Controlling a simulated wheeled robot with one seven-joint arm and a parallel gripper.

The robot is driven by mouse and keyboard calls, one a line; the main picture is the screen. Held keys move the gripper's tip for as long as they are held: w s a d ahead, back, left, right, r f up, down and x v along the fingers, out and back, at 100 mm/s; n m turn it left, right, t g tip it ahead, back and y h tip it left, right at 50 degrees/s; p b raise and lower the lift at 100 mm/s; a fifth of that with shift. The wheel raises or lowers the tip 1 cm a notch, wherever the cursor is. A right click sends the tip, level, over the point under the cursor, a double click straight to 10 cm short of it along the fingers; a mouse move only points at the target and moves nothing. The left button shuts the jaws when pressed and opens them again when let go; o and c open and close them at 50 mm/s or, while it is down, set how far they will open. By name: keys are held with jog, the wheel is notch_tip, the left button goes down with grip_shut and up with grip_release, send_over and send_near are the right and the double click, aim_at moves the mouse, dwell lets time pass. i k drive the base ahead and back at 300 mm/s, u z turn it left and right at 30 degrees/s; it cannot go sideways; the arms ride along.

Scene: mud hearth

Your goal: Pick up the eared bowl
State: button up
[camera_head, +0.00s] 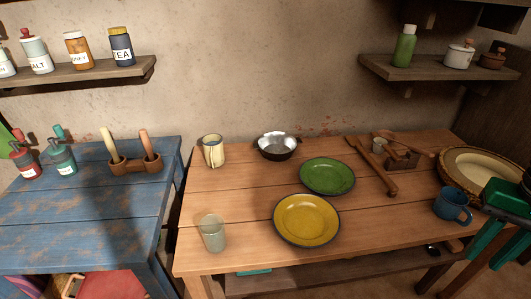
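The eared bowl (277,147) looks like the small dark metal bowl with a shiny inside, upright at the back of the wooden table. Small lugs seem to show at its rim. It stands apart from the green plate (327,176) and the cream cup (213,150). My gripper (483,262), with green fingers, is at the right edge, far right of and nearer than the bowl. Its two fingers are apart, with nothing seen between them. Part of my gripper is cut off by the frame.
A yellow plate (306,220), a glass (212,232) and a blue mug (452,205) stand on the table (250,191). Wooden utensils (372,166) and a large round basket (490,172) lie at right. Shelves (435,74) hang above. The table's middle left is clear.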

aim_at(278, 147)
jog(key=u, duration=2.45)
jog(key=k, duration=1.15)
jog(key=z, duration=1.55)
jog(key=i, duration=1)
